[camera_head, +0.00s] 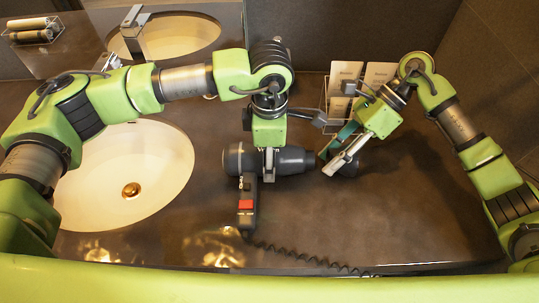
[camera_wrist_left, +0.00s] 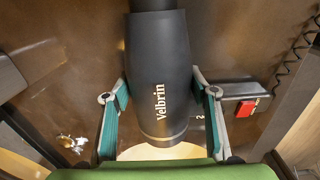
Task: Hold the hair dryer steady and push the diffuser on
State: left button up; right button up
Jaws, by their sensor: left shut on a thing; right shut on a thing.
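The dark grey hair dryer (camera_head: 292,160) is held level above the counter, its nozzle toward the right and its handle (camera_head: 246,205) with a red switch toward the front. My left gripper (camera_head: 269,163) is shut around its barrel from above. In the left wrist view, the fingers flank the barrel (camera_wrist_left: 160,60), marked "Velbrin". My right gripper (camera_head: 338,160) is just right of the nozzle, shut on a dark piece, apparently the diffuser (camera_head: 350,168), mostly hidden behind the fingers. Whether the diffuser touches the nozzle I cannot tell.
A white oval sink (camera_head: 120,190) with a brass drain fills the left of the dark counter (camera_head: 420,220). The coiled cord (camera_head: 300,258) runs along the front edge. A wire rack (camera_head: 338,105) with cards stands behind my right gripper. The right front counter is clear.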

aim_at(313, 156)
jog(key=shift+a, duration=0.25)
jog(key=shift+a, duration=1.15)
jog(key=shift+a+r, duration=0.1)
jog(key=shift+a, duration=0.7)
dwell(3.6)
jog(key=shift+d, duration=0.55)
dwell(1.6)
